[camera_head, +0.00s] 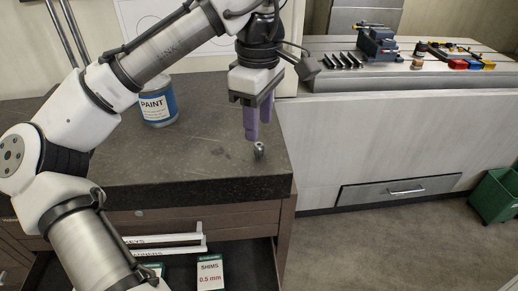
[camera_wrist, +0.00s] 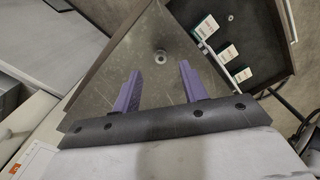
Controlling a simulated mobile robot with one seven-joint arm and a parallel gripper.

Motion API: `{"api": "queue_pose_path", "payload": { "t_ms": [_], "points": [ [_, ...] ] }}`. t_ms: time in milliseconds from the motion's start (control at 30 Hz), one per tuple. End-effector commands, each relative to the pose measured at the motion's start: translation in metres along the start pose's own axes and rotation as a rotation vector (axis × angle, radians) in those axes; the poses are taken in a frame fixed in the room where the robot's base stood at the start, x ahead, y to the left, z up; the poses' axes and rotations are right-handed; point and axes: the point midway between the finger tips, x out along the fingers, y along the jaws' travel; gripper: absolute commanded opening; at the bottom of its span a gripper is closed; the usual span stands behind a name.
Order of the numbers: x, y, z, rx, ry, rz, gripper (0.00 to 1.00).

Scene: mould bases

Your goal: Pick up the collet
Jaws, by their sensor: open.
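The collet (camera_head: 259,149) is a small silvery metal piece standing on the dark countertop (camera_head: 200,165) near its right front corner. In the wrist view the collet (camera_wrist: 161,57) is a small round grey piece with a dark centre, lying beyond the fingertips and roughly in line with the gap between them. My gripper (camera_head: 256,130) has two purple fingers pointing down just above and slightly left of the collet. In the wrist view my gripper (camera_wrist: 160,72) shows its fingers spread apart with nothing between them. It does not appear to touch the collet.
A paint can (camera_head: 158,105) stands at the back left of the countertop. An open drawer below holds a shims box (camera_head: 209,272) and other boxes. A workbench (camera_head: 400,83) with a vise (camera_head: 377,42) and tools stands behind right. The countertop around the collet is clear.

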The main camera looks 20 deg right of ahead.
Motion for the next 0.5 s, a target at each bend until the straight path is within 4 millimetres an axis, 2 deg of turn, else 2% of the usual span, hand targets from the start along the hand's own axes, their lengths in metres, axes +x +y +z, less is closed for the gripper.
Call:
{"api": "queue_pose_path", "payload": {
  "t_ms": [167,500],
  "points": [
    [0.010,0.000,0.000,0.000,-0.001,0.000,0.43],
    [0.054,-0.003,0.001,0.000,0.000,-0.001,0.43]
  ]
}}
